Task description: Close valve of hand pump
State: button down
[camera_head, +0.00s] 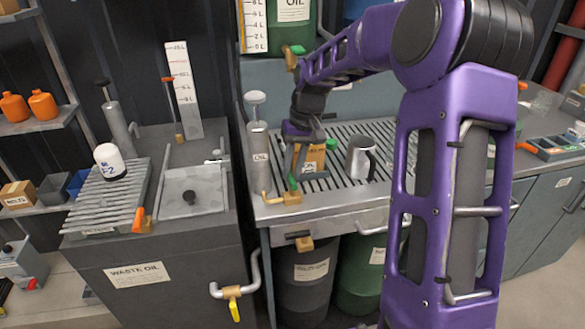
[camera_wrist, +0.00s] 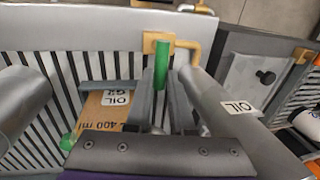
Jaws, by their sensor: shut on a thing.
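The hand pump (camera_head: 258,148), a grey cylinder labelled OIL, stands upright at the left end of the slatted drain tray. It shows at the right of the wrist view (camera_wrist: 222,98). Its brass spout and valve body (camera_head: 291,198) sit at the tray's front edge. The valve's green handle (camera_wrist: 161,62) shows in the wrist view, its far end over the brass part. My gripper (camera_wrist: 162,84) is shut on the green handle, with one grey finger on each side. The handle's near end is partly hidden between the fingers.
A second pump and the waste oil tank (camera_head: 150,270) are at the left. A yellow-handled tap (camera_head: 232,292) juts from that tank.

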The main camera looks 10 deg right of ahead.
jog(key=shift+d+m, duration=0.1)
jog(key=shift+m, duration=0.2)
jog(key=m, duration=0.1)
jog(key=d+m+p, duration=0.1)
jog(key=m, duration=0.1)
jog(key=shift+s+m+t, duration=0.2)
jog(key=shift+m+t, duration=0.1)
jog(key=shift+t, duration=0.1)
jog(key=m, duration=0.3)
jog(key=m+p, duration=0.1)
jog(key=shift+s+d+r+t+h, duration=0.1)
jog(key=shift+s+d+t+h, duration=0.2)
jog(key=shift+s+d+t, duration=0.1)
jog(key=m, duration=0.2)
jog(key=s+m+p, duration=0.1)
jog(key=m, duration=0.2)
jog(key=shift+s+d+h, duration=0.1)
jog(key=shift+d+h, duration=0.1)
jog(key=shift+h, duration=0.2)
jog(key=m+p, duration=0.1)
jog(key=m, duration=0.1)
jog(key=s+m+p, duration=0.1)
jog(key=m+p, duration=0.1)
jog(key=shift+s+d+m+t+h, duration=0.1)
jog(key=shift+m+t+h, duration=0.2)
jog(key=shift+h, duration=0.1)
jog(key=c, duration=0.8)
grip_release()
